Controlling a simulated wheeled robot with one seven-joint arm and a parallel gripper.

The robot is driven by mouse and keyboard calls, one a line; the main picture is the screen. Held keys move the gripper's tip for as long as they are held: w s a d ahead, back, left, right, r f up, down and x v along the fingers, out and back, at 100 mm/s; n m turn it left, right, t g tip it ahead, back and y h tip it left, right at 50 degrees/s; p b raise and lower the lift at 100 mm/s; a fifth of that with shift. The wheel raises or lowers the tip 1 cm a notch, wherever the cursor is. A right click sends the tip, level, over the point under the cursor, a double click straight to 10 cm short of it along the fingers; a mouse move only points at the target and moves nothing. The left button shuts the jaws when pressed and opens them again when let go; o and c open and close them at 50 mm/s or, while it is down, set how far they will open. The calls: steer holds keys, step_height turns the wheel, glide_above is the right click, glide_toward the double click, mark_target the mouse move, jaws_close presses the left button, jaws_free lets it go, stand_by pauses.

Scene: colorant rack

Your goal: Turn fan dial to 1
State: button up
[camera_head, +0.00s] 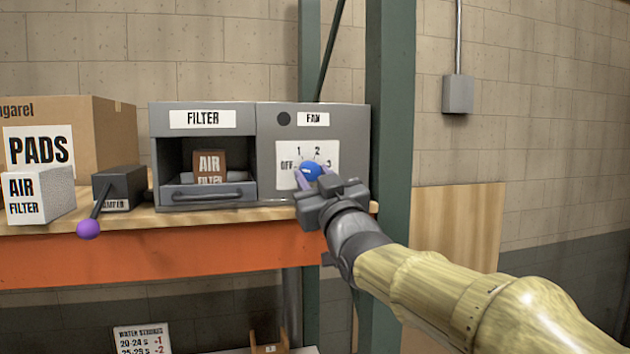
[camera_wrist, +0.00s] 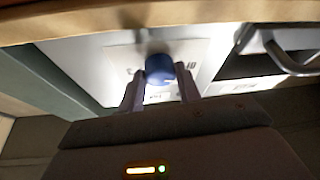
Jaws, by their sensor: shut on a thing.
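The fan dial (camera_head: 312,170) is a blue knob on a white plate (camera_head: 290,153) marked OFF, 1, 2 and 3, on the grey box under the FAN label (camera_head: 314,119). My gripper (camera_head: 310,179) reaches in from the lower right, with its fingers shut on either side of the knob. In the wrist view the blue knob (camera_wrist: 159,69) sits between the two fingertips of my gripper (camera_wrist: 160,88). Where the dial points cannot be told, since the fingers and knob cover part of the plate.
Left of the fan panel is an open FILTER bay with a brown AIR FILTER block (camera_head: 209,166) and a handled drawer front (camera_head: 207,193). A damper lever with a purple ball (camera_head: 88,229) stands further left, beside a white AIR FILTER box (camera_head: 40,195). A green post (camera_head: 389,120) rises close on the right.

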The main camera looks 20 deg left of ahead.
steer(key=shift+f+m+b, duration=0.2)
steer(key=shift+m+b, duration=0.2)
steer(key=shift+b, duration=0.1)
steer(key=shift+a+m+t+h+b, duration=0.1)
steer(key=shift+m+t+h+b, duration=0.35)
steer(key=shift+m+b, duration=0.3)
steer(key=m+t+h+b, duration=0.1)
steer(key=m, duration=0.2)
steer(key=shift+s+a+b, duration=0.1)
steer(key=shift+b, duration=0.2)
steer(key=m+h, duration=0.2)
steer(key=m, duration=0.1)
steer(key=m+h+p, duration=0.1)
steer(key=shift+s+a+r+m+t, duration=0.1)
steer(key=shift+a+r+m+t, duration=0.05)
steer(key=shift+r+m+t, duration=0.2)
steer(key=shift+f+m+h+p, duration=0.1)
steer(key=shift+m+h+p, duration=0.8)
steer(key=shift+m, duration=1.2)
steer(key=shift+t, duration=0.3)
steer(key=o, duration=1)
steer(key=shift+c, duration=0.2)
